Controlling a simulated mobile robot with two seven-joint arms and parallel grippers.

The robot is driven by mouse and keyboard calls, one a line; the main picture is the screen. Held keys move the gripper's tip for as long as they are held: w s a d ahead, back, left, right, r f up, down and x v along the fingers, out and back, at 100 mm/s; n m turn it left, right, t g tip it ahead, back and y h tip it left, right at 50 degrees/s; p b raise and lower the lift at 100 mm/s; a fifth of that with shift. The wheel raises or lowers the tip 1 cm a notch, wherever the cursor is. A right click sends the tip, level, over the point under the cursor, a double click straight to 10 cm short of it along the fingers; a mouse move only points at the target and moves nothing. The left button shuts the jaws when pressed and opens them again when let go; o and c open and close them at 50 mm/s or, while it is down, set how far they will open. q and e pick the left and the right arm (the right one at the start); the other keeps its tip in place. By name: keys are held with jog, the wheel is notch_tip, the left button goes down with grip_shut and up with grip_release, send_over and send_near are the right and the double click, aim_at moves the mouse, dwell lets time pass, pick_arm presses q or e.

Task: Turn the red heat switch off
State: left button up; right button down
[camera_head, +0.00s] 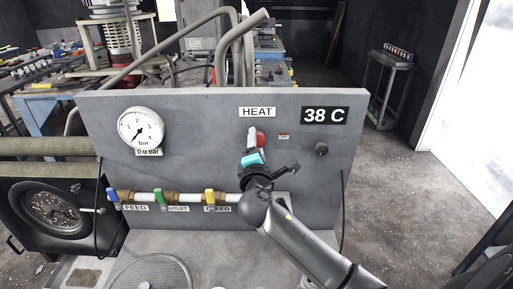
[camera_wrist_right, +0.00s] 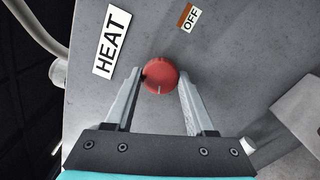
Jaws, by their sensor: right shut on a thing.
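The red heat switch (camera_head: 260,139) is a round knob on the grey panel, just below the HEAT label (camera_head: 257,112). In the right wrist view the red knob (camera_wrist_right: 160,77) sits between the two fingers of my right gripper (camera_wrist_right: 160,88), with a pale mark near its lower edge. My right gripper (camera_head: 255,153) is shut on the knob's sides. A small OFF label (camera_head: 284,136) is to the right of the knob; it also shows in the right wrist view (camera_wrist_right: 188,18). My left gripper is not in view.
The panel carries a pressure gauge (camera_head: 141,128), a 38 C display (camera_head: 324,115) and a dark round knob (camera_head: 321,149). Blue, green and yellow valve handles line a pipe (camera_head: 160,197) below. Open floor (camera_head: 400,185) lies to the right.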

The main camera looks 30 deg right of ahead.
jog(key=m+b, duration=0.1)
jog(key=m, duration=0.3)
jog(key=shift+m, duration=0.3)
dwell(0.5)
jog(key=shift+c, duration=1.2)
grip_release()
jog(key=shift+s, duration=0.1)
jog(key=b+v, duration=0.2)
jog(key=v, duration=1.3)
jog(key=shift+a+b, duration=0.15)
jog(key=shift+b, duration=0.15)
